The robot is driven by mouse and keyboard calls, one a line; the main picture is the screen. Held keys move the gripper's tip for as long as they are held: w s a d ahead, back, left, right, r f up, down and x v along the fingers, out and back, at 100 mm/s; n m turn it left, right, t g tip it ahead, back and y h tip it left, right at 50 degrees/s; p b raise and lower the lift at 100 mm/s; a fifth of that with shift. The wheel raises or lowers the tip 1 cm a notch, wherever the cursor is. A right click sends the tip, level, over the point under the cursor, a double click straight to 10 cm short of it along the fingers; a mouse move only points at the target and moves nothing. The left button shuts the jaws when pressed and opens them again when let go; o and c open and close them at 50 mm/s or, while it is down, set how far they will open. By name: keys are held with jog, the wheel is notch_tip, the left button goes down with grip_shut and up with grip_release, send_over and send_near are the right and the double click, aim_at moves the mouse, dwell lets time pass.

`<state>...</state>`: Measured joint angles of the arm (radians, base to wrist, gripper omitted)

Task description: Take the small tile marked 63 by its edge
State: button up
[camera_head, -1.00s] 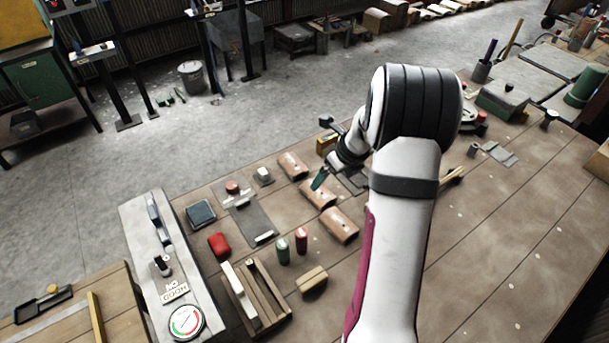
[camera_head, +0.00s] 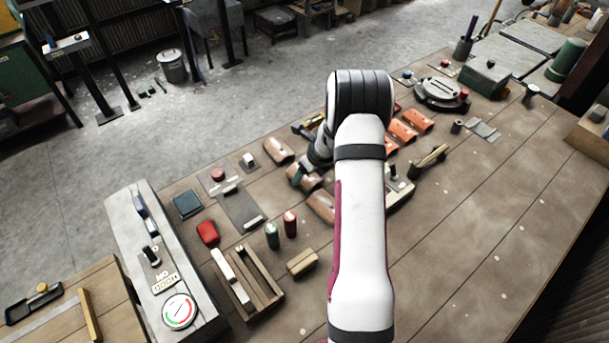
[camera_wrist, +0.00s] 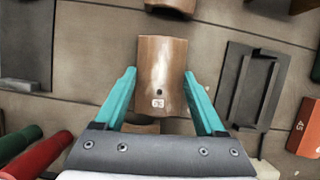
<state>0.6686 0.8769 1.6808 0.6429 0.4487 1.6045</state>
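A brown curved tile (camera_wrist: 160,68) with a dark hole and a small white label lies between my fingers in the wrist view. The label looks like 63, but it is small. My gripper (camera_wrist: 159,74) is open, one teal finger to each side of the tile. I cannot tell whether the fingers touch it. In the head view my gripper (camera_head: 298,171) is over the middle one of three brown tiles (camera_head: 310,182). Parts of that tile are hidden by my wrist and gripper.
One brown tile (camera_head: 278,150) lies behind and another (camera_head: 321,206) in front. Orange tiles (camera_head: 402,131) lie right of my arm. A dark grey plate with a raised bar (camera_wrist: 250,90) and an orange tile marked 45 (camera_wrist: 302,130) are at the right in the wrist view.

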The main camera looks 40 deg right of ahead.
jog(key=c, duration=0.7)
jog(key=shift+r, duration=0.1)
jog(key=shift+c, duration=0.2)
